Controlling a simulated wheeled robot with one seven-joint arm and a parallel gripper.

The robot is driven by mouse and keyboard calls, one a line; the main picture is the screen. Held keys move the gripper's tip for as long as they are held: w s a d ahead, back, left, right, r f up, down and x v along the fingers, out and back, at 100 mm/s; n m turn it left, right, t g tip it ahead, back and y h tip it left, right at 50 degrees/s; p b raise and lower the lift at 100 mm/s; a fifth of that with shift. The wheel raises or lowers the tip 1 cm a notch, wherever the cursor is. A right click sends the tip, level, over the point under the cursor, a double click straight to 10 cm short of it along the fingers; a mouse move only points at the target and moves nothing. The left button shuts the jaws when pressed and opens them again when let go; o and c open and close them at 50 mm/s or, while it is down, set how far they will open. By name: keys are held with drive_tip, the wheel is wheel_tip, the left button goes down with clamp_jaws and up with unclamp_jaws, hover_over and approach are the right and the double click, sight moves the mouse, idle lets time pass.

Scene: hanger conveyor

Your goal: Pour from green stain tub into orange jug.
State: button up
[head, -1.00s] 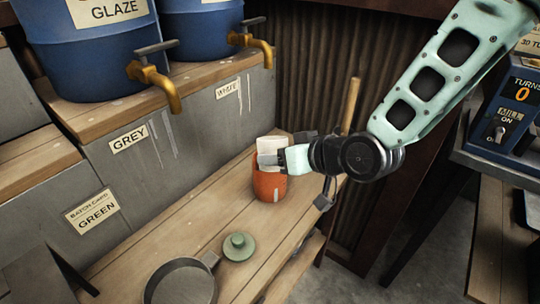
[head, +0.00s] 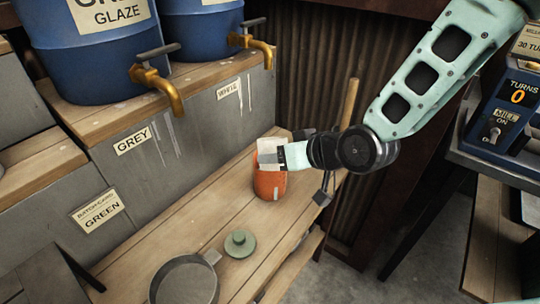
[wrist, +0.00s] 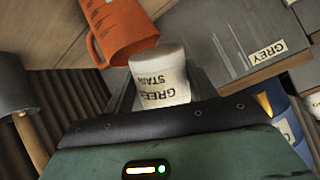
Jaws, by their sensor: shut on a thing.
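The green stain tub is a small white tub (head: 268,146) with dark lettering, which shows in the wrist view (wrist: 160,85). My gripper (head: 276,155) is shut on it, with a finger on each side. The orange jug (head: 270,186) stands on the wooden bench. In the head view the tub is above the jug's top and hides part of its rim. In the wrist view the jug (wrist: 118,35) is just beyond the tub, its scale marks visible and its axis at an angle to the tub's. The tub's contents and any flow are hidden.
A green knobbed lid (head: 239,244) and a grey round pan (head: 185,284) lie nearer on the bench. Blue glaze barrels with brass taps (head: 160,88) stand at the upper left. A wooden handle (head: 349,103) rises behind my wrist. A blue mill control box (head: 508,112) is at right.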

drive_tip(key=shift+w+r+m+g+h+p, duration=0.15)
drive_tip(key=shift+g+p, duration=0.3)
drive_tip(key=shift+p, duration=0.9)
drive_tip(key=shift+s+r+m+g+h+p, duration=0.1)
drive_tip(key=shift+r+m+g+p, duration=0.3)
drive_tip(key=shift+p, duration=0.9)
drive_tip(key=shift+w+m+g+h+p, duration=0.15)
drive_tip(key=shift+g+p, duration=0.4)
drive_tip(key=shift+p, duration=0.8)
drive_tip(key=shift+w+a+r+m+g+p, duration=0.15)
drive_tip(key=shift+g+p, duration=0.4)
drive_tip(key=shift+p, duration=0.6)
drive_tip(key=shift+d+m+g+p, duration=0.15)
drive_tip(key=shift+g+p, duration=0.4)
drive_tip(key=shift+p, duration=0.55)
drive_tip(key=shift+w+a+g+h+p, duration=0.1)
drive_tip(key=shift+w+g+h+p, duration=0.15)
drive_tip(key=shift+g+p, duration=0.65)
idle(0.8)
